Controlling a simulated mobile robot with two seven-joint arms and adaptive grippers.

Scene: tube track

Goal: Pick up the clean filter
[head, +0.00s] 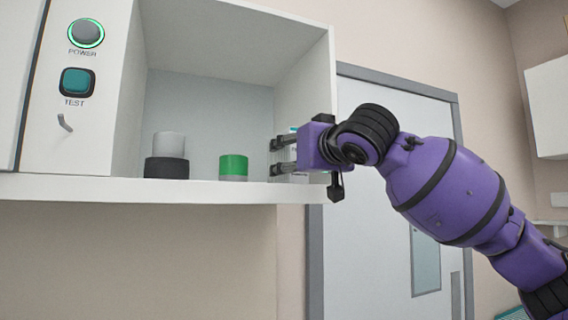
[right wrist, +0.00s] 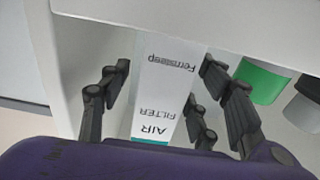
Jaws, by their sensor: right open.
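The clean filter (right wrist: 165,85) is a white box printed "AIR FILTER", with a teal band at its near end. It stands on the open shelf, mostly hidden behind my gripper in the head view. My right gripper (head: 276,157) reaches into the shelf's right end. In the right wrist view my right gripper (right wrist: 166,67) is open, with its fingers on either side of the box. Gaps seem to show between fingers and box, so I cannot see a firm hold. My left gripper is not in view.
The white shelf (head: 220,188) has a right side wall (head: 306,82) close to the gripper. A green-and-white cylinder (head: 233,165) stands left of the gripper. Farther left is a white cylinder on a black one (head: 167,167). POWER (head: 86,33) and TEST (head: 77,82) buttons sit on the left panel.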

